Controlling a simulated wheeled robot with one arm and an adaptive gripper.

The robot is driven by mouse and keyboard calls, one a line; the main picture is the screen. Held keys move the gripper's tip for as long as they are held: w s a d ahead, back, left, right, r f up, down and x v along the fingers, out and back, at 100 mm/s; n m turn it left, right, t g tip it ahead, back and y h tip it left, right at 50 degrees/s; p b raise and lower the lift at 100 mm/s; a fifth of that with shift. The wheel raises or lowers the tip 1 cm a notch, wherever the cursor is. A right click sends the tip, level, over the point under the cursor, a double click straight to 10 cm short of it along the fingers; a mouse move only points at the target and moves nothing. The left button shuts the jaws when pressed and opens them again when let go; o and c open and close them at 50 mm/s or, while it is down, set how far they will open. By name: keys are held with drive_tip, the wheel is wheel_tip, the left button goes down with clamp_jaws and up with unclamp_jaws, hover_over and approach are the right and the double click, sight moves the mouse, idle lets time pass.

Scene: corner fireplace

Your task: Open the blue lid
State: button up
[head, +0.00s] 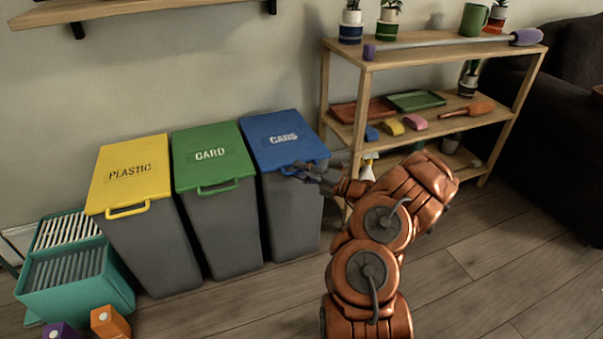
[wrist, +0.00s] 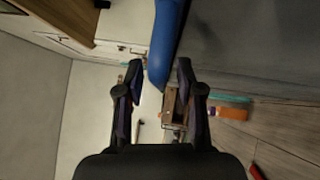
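The blue lid (head: 284,138), marked "CANS", lies shut on the rightmost grey bin (head: 292,215). Its blue handle sits at the front edge, partly hidden by my gripper (head: 310,173). My gripper reaches in from the right at the handle's height. In the wrist view my gripper (wrist: 158,75) has its two dark fingers apart. A blue part of the lid (wrist: 166,42) runs down from the top edge and ends between the fingertips. I cannot tell whether either finger touches it.
A green "CARD" bin (head: 212,155) and a yellow "PLASTIC" bin (head: 130,172) stand close on the left. A wooden shelf (head: 440,54) with plants, a duster and cleaning things stands right behind my arm. Teal crates (head: 68,270) are at far left. The front right floor is clear.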

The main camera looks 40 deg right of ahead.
drive_tip(key=shift+c, duration=0.2)
clamp_jaws()
idle(0.6)
